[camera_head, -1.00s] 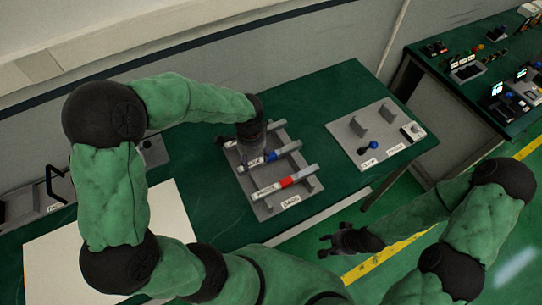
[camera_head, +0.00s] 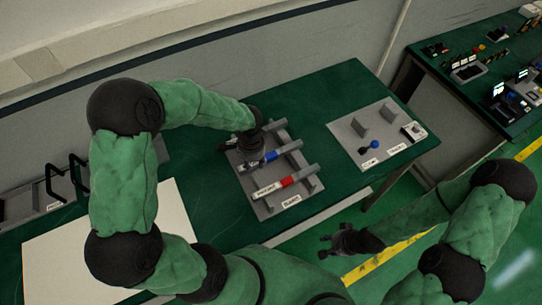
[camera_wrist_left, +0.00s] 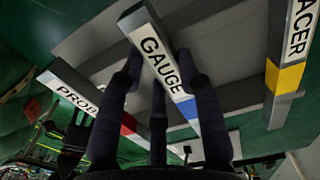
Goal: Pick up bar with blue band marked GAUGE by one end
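The bar with the blue band (camera_head: 285,149) lies across the grey rack in the head view. In the left wrist view the GAUGE bar (camera_wrist_left: 155,42) shows its lettering and near end. My left gripper (camera_head: 251,158) is at the bar's left end. In the left wrist view its fingers (camera_wrist_left: 159,75) are spread on either side of the bar and look open, with no clear grip visible. The bar appears to rest in the rack. My right gripper (camera_head: 333,241) is open and empty, away from the rack.
A bar with a red band (camera_head: 286,182) lies in front of the GAUGE bar, and a yellow-banded bar (camera_wrist_left: 287,75) lies on its other side. A grey fixture board (camera_head: 366,160) stands to the right. A white panel (camera_head: 75,250) lies at the left.

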